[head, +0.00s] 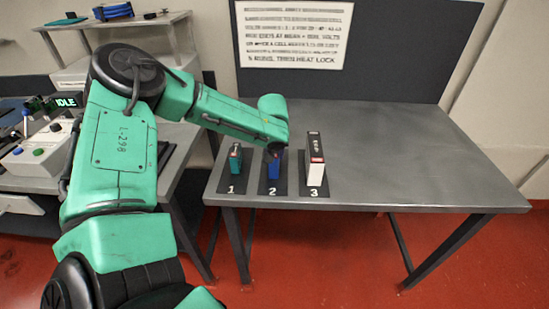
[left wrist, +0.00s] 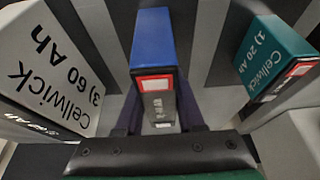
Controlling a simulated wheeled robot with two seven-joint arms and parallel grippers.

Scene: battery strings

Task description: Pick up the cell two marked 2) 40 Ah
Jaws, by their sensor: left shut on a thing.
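Cell two is a blue box (head: 272,172) at the mat marked 2 (head: 272,191). It also shows in the left wrist view (left wrist: 153,40), with a blue side, a dark end and a red-and-white label; its own number is not readable. My left gripper (head: 274,153) reaches it from above and is shut on it, with one finger on each side in the left wrist view (left wrist: 160,118). I cannot tell whether the cell's underside touches the mat. My right gripper is not in view.
A teal cell (head: 235,160) marked 1) 20 Ah stands close on the left. A taller white and black cell (head: 315,160) marked 3) 60 Ah stands close on the right. The grey table (head: 430,170) is clear further right. A sign (head: 292,33) hangs behind.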

